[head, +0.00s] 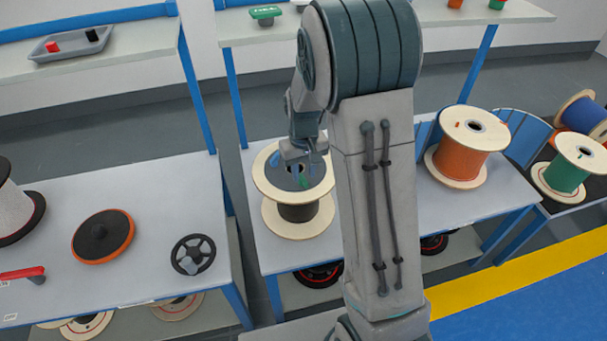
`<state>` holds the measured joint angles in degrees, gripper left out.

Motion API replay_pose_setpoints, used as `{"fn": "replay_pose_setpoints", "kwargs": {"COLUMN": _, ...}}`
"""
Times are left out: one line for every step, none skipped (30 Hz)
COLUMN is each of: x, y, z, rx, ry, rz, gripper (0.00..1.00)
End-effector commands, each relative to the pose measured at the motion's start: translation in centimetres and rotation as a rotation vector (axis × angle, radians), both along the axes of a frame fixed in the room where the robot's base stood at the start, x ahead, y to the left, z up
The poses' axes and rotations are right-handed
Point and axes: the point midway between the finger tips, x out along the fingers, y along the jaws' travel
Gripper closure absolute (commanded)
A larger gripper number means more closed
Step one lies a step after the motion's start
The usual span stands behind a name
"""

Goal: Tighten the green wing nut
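A small green part (306,183), which looks like the green wing nut, shows at the top of a dark-wound spool (298,213) with pale flanges. The spool stands upright on the middle table. My gripper (303,168) points down over the spool's top, close to the green part. It is too small and partly hidden, so I cannot tell whether its fingers are open, shut or touching the green part. My arm covers the area just right of the spool.
An orange spool (467,146) stands right of my arm, and a green spool (570,170) farther right. On the left table (140,190) lie an orange-rimmed disc (103,237) and a black handwheel (193,255). Another green object (266,14) rests on the rear shelf.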

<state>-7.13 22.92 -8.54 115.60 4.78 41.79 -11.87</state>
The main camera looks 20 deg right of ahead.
Motion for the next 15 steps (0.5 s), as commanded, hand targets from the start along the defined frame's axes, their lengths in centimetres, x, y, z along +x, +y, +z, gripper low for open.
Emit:
{"fn": "replay_pose_setpoints", "kwargs": {"x": 0.0, "y": 0.0, "z": -0.7, "rx": 0.000, "ry": 0.003, "rz": 0.000, "gripper": 0.69}}
{"fn": "replay_pose_setpoints", "kwargs": {"x": 0.0, "y": 0.0, "z": -1.0, "rx": 0.000, "ry": 0.003, "rz": 0.000, "gripper": 0.69}}
{"fn": "replay_pose_setpoints", "kwargs": {"x": 0.0, "y": 0.0, "z": -1.3, "rx": 0.000, "ry": 0.002, "rz": 0.000, "gripper": 0.69}}
{"fn": "replay_pose_setpoints", "kwargs": {"x": 0.0, "y": 0.0, "z": -1.5, "rx": 0.000, "ry": 0.002, "rz": 0.000, "gripper": 0.69}}
{"fn": "replay_pose_setpoints", "kwargs": {"x": 0.0, "y": 0.0, "z": -1.7, "rx": 0.000, "ry": 0.001, "rz": 0.000, "gripper": 0.69}}
{"fn": "replay_pose_setpoints", "kwargs": {"x": 0.0, "y": 0.0, "z": -1.9, "rx": 0.000, "ry": 0.001, "rz": 0.000, "gripper": 0.69}}
{"fn": "replay_pose_setpoints", "kwargs": {"x": 0.0, "y": 0.0, "z": -1.9, "rx": 0.000, "ry": 0.001, "rz": 0.000, "gripper": 0.69}}
{"fn": "replay_pose_setpoints", "kwargs": {"x": 0.0, "y": 0.0, "z": -2.0, "rx": 0.000, "ry": 0.001, "rz": 0.000, "gripper": 0.69}}
{"fn": "replay_pose_setpoints", "kwargs": {"x": 0.0, "y": 0.0, "z": -2.0, "rx": 0.000, "ry": 0.000, "rz": 0.000, "gripper": 0.69}}
{"fn": "replay_pose_setpoints", "kwargs": {"x": 0.0, "y": 0.0, "z": -2.0, "rx": 0.000, "ry": 0.000, "rz": 0.000, "gripper": 0.69}}
{"fn": "replay_pose_setpoints", "kwargs": {"x": 0.0, "y": 0.0, "z": -2.0, "rx": 0.000, "ry": 0.000, "rz": 0.000, "gripper": 0.69}}
{"fn": "replay_pose_setpoints", "kwargs": {"x": 0.0, "y": 0.0, "z": -2.0, "rx": 0.000, "ry": 0.000, "rz": 0.000, "gripper": 0.69}}
{"fn": "replay_pose_setpoints", "kwargs": {"x": 0.0, "y": 0.0, "z": -2.0, "rx": 0.000, "ry": 0.000, "rz": 0.000, "gripper": 0.69}}
{"fn": "replay_pose_setpoints", "kwargs": {"x": 0.0, "y": 0.0, "z": -2.0, "rx": 0.000, "ry": 0.000, "rz": 0.000, "gripper": 0.69}}
{"fn": "replay_pose_setpoints", "kwargs": {"x": 0.0, "y": 0.0, "z": -2.0, "rx": 0.000, "ry": 0.000, "rz": 0.000, "gripper": 0.69}}
